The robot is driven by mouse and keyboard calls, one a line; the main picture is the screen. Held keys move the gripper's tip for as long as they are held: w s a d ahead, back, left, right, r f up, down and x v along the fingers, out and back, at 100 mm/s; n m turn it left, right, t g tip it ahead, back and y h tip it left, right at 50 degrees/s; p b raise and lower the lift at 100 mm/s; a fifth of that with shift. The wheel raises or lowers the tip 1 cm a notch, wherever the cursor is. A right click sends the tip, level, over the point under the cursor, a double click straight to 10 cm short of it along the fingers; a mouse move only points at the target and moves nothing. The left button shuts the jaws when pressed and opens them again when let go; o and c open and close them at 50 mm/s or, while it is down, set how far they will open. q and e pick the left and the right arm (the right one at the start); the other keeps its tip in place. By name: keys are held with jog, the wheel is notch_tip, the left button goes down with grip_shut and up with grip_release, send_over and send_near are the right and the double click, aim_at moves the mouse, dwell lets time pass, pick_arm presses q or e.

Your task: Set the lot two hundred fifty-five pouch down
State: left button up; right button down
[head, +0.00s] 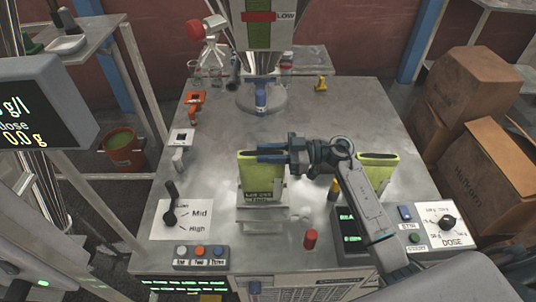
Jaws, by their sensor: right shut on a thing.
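My right gripper (274,152) is shut on the top edge of a yellow-green pouch (260,180) near the middle of the metal table. The pouch is upright, with a dark printed label low on its front that is too small to read surely. It is just behind or above a small metal ledge (262,218); I cannot tell whether its bottom touches anything. A second yellow-green pouch (377,160) is to the right, partly hidden by my right arm. My left gripper is not in view.
A lever panel (182,219), a three-button box (201,257), a red cylinder (310,238) and a dose dial panel (447,224) line the front. The filler nozzle with a blue part (261,98) stands behind. The metal table (325,105) is clear at mid-back.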

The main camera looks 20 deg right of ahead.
jog(key=shift+f, duration=0.3)
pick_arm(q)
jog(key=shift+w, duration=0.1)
pick_arm(e)
jog(key=c, duration=1.2)
grip_release()
jog(key=shift+f, duration=0.15)
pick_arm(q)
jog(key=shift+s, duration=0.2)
pick_arm(e)
jog(key=shift+o, duration=0.2)
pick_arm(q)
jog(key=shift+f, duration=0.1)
pick_arm(e)
jog(key=shift+s+d, duration=0.1)
jog(key=shift+d, duration=0.25)
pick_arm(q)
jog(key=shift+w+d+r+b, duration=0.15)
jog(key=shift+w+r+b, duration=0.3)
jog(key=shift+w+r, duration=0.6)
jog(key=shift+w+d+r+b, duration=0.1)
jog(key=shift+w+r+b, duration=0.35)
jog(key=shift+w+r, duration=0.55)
pick_arm(e)
jog(key=v, duration=1.1)
jog(key=shift+d, duration=0.15)
